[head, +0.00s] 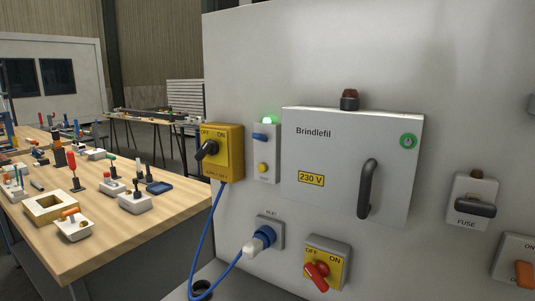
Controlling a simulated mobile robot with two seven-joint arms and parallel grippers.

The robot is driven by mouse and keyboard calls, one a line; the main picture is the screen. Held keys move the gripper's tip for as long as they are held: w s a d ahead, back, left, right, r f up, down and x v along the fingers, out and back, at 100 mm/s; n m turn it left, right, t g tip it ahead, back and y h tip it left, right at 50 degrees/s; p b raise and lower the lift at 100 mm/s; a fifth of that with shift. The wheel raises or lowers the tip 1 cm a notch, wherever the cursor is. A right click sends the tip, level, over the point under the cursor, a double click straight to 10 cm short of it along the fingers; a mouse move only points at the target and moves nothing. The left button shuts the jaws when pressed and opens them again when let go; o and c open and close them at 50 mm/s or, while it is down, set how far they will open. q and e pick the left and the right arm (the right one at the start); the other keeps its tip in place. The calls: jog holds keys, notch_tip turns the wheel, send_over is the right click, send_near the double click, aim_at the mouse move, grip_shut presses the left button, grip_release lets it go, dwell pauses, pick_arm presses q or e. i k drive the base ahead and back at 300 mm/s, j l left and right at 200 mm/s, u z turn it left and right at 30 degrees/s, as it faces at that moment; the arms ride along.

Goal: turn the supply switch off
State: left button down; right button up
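A yellow switch box (230,153) is mounted at the left of the light grey panel, marked OFF and ON at its top. Small text along its lower edge seems to read SUPPLY. Its black handle (207,150) sticks out on the left side of the front face; I cannot tell for sure which mark it is set to. A second switch with a red handle (317,275) on a yellow plate, also marked OFF and ON, sits low in the middle. Neither of my grippers is in view.
A grey box marked Brindlefil (340,145) has a dark handle. A green lamp (269,121) is lit beside it. A blue plug (264,238) sits at the inlet, its cable looping left. A fuse holder (472,200) is at right. A cluttered wooden table (120,228) stands left.

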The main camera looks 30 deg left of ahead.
aim_at(210, 146)
jog(key=u, duration=1.3)
